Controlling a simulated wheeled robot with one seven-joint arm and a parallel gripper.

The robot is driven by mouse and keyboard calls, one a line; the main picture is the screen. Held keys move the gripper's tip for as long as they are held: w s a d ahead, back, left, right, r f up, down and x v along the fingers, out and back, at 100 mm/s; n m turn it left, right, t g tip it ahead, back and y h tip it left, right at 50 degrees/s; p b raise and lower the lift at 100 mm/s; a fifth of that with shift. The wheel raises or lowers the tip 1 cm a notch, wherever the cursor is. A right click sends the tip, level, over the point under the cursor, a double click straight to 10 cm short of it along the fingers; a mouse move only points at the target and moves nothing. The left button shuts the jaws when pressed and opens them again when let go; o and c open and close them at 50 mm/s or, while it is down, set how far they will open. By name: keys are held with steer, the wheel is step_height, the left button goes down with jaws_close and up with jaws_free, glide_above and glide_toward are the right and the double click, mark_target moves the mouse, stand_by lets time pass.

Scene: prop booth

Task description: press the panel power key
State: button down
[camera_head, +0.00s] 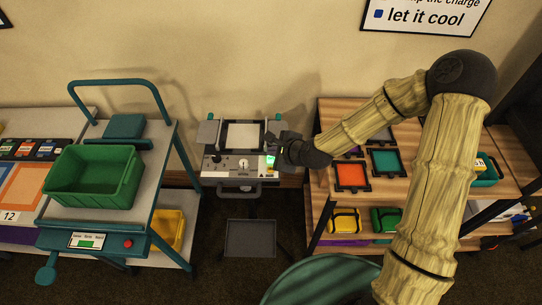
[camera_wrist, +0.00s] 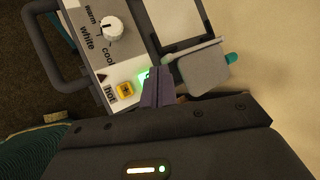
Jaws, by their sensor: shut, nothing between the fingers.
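The panel (camera_head: 222,172) is a light grey control face on a stand against the wall, with a knob and printed words. In the wrist view its face (camera_wrist: 97,62) carries a white knob (camera_wrist: 113,29) marked warm and cool, and a yellow button (camera_wrist: 125,90) beside the word hot. A green-lit spot (camera_wrist: 142,78) shows on the face right by my fingertips, which partly hide it. I cannot tell whether it is the power key or whether my fingers touch it. My gripper (camera_wrist: 156,86) is shut and empty; in the head view my gripper (camera_head: 273,149) is at the panel's right end.
A grey flap (camera_wrist: 203,70) stands close beside my fingers. A trolley with a green bin (camera_head: 93,176) is at the left. A wooden shelf (camera_head: 325,150) with framed coloured panels is at the right, under my arm. A grey tray (camera_head: 250,239) is below the panel.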

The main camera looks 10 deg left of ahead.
steer(key=shift+r+p, duration=1.75)
steer(key=shift+r, duration=0.75)
steer(key=shift+d+f, duration=0.1)
steer(key=shift+d, duration=0.1)
steer(key=s+d+r+n+g+h, duration=0.1)
steer(key=s+d+r+n+h, duration=0.1)
steer(key=d, duration=0.7)
steer(key=s+d+r+n+h, duration=0.3)
steer(key=s+d+r+n, duration=0.2)
steer(key=d+n, duration=0.3)
steer(key=s+d+r+n+g+h+b, duration=0.1)
steer(key=s+d+n, duration=0.4)
steer(key=d, duration=0.5)
step_height(320, 180, up, 2)
steer(key=shift+d+r+n+g+h, duration=0.3)
steer(key=shift+n+h, duration=0.2)
steer(key=shift+h, duration=0.3)
